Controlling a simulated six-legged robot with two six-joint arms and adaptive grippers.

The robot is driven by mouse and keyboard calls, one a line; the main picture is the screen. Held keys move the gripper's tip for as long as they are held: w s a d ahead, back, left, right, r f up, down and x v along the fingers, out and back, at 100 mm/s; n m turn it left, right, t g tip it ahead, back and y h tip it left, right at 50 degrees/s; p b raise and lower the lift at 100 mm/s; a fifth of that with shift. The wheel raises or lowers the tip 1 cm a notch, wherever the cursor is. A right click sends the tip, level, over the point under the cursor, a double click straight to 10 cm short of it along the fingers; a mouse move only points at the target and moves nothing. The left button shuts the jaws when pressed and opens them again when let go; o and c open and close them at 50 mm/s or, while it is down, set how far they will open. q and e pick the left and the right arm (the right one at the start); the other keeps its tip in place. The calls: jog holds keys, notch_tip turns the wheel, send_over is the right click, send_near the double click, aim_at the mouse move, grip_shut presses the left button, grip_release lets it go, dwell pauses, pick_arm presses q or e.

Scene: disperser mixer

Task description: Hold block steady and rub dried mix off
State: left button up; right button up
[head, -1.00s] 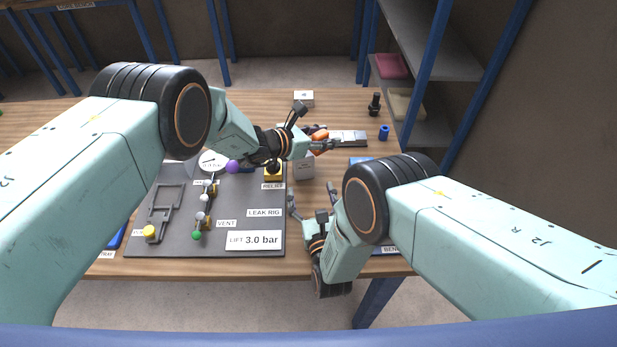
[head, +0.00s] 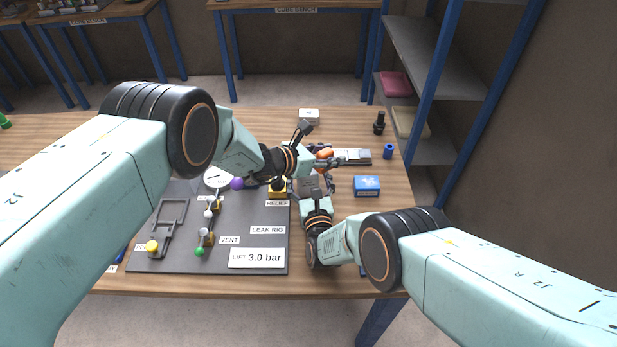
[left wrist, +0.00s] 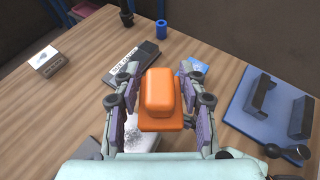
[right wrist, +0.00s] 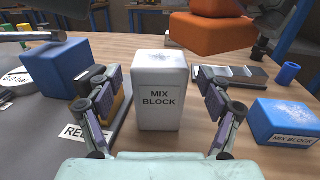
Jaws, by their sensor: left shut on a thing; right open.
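My left gripper (head: 322,150) is shut on an orange block-shaped tool (left wrist: 160,100), held above the table. The tool also shows at the top of the right wrist view (right wrist: 208,30). A white block labelled MIX BLOCK (right wrist: 160,112) stands upright on the table, with a speckled grey patch on its top (left wrist: 138,138). The orange tool partly covers it in the left wrist view. My right gripper (right wrist: 156,112) is open, with one finger on each side of the white block and visible gaps. In the head view the gripper partly hides this block (head: 313,185).
A blue block, also labelled MIX BLOCK (right wrist: 290,118), stands right of the white one. The grey leak rig panel (head: 230,225) with knobs lies to the left. A grey labelled bar (head: 352,157), blue cylinder (head: 388,151) and white box (head: 309,117) are farther back.

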jog(key=shift+w, duration=0.2)
jog(key=c, duration=1.3)
jog(key=o, duration=1.3)
jog(key=c, duration=1.2)
